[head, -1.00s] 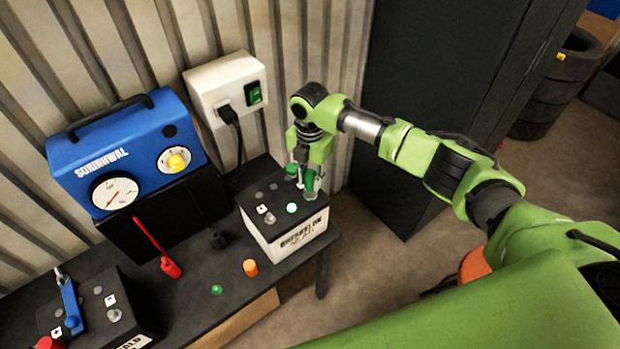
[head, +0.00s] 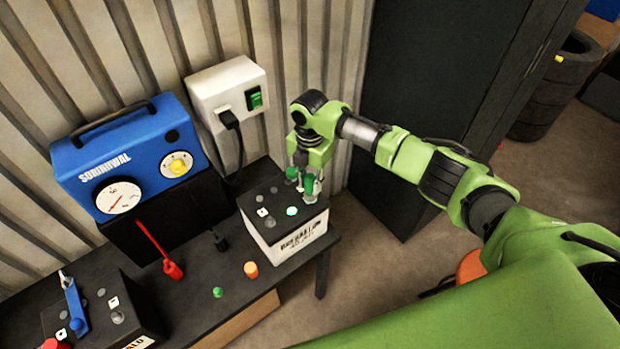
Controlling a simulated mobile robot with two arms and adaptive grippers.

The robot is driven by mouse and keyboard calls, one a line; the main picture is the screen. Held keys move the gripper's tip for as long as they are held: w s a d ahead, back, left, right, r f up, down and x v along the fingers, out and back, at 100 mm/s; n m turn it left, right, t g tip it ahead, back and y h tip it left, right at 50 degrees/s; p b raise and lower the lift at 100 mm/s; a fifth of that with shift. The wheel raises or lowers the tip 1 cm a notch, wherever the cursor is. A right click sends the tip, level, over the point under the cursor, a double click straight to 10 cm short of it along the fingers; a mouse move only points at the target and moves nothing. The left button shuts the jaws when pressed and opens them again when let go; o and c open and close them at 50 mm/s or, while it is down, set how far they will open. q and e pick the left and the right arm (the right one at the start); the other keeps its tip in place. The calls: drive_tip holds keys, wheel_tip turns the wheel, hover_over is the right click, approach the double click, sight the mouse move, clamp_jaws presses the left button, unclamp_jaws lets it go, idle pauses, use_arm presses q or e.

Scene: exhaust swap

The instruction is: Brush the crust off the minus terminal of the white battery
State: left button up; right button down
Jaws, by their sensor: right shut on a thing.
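The white battery (head: 262,238), with a dark top, stands at the right end of the dark bench. A grey post, a bright green-white round spot (head: 292,211) and small white marks show on its top. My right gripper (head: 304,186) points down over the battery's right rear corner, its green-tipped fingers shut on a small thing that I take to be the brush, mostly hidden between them. A grey piece shows below the fingers, close to the battery top; contact and the terminal's crust cannot be made out. My left gripper is out of view.
A red clamp (head: 172,269), a black clamp (head: 220,241), an orange cap (head: 251,270) and a green cap (head: 217,292) lie on the bench. A second battery (head: 120,290) is front left.

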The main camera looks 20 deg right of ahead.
drive_tip(key=m+p, duration=0.2)
drive_tip(key=m, duration=0.2)
drive_tip(key=shift+r+m+p, duration=0.1)
drive_tip(key=shift+m+p, duration=0.3)
drive_tip(key=shift+m, duration=1.2)
drive_tip(key=n+b, duration=0.1)
drive_tip(key=n, duration=0.3)
drive_tip(key=shift+f, duration=0.2)
drive_tip(key=n+b, duration=0.1)
drive_tip(key=n, duration=0.3)
drive_tip(key=shift+r+n, duration=0.1)
drive_tip(key=shift+n, duration=0.9)
